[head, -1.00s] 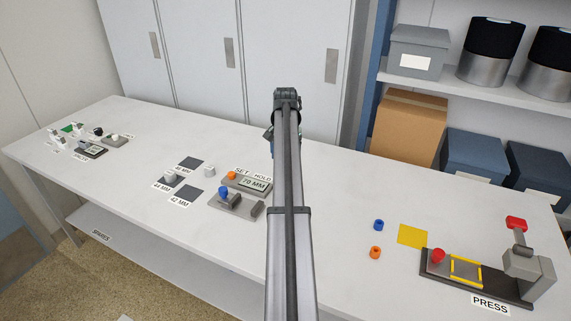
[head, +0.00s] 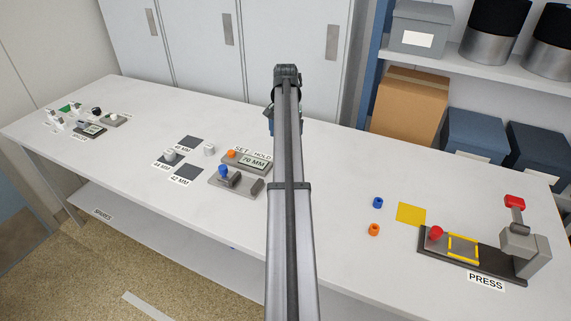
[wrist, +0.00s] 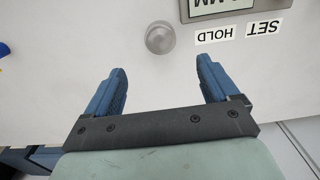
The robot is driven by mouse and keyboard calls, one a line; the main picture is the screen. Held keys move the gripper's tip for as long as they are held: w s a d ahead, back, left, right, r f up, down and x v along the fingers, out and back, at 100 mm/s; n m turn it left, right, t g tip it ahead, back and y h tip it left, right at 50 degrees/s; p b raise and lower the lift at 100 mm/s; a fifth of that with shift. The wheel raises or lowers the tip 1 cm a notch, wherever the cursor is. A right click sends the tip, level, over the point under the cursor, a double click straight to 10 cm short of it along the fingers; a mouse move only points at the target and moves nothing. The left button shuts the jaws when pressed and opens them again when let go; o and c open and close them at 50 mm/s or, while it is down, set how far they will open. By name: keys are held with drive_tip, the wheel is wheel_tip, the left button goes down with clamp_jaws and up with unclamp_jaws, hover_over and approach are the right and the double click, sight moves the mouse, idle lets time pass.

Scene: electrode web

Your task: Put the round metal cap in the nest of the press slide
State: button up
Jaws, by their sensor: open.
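A round metal cap (wrist: 160,37) stands on the white bench, beside the display box's HOLD label in the wrist view; I take it to be hidden behind my arm in the head view. My gripper (wrist: 160,70) is open and empty, its blue fingers spread to either side just short of the cap, not around it. In the head view only a bit of blue finger (head: 269,118) shows past my arm. The press (head: 524,248) stands at the right end of the bench. Its slide (head: 463,247) has a yellow-edged nest that looks empty, with a red knob beside it.
The display box (head: 254,162) reads 70 MM, with a grey fixture (head: 236,184) with a blue knob in front. Dark square pads (head: 187,175) lie left of it. A blue ring (head: 377,202), an orange ring (head: 374,229) and a yellow square (head: 411,213) lie before the press.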

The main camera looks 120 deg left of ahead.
wheel_tip(320, 180, down, 12)
drive_tip(key=shift+r, duration=0.2)
idle(0.4)
drive_tip(key=shift+c, duration=0.3)
drive_tip(key=c, duration=1.2)
drive_tip(key=shift+r, duration=0.1)
drive_tip(key=shift+c, duration=0.2)
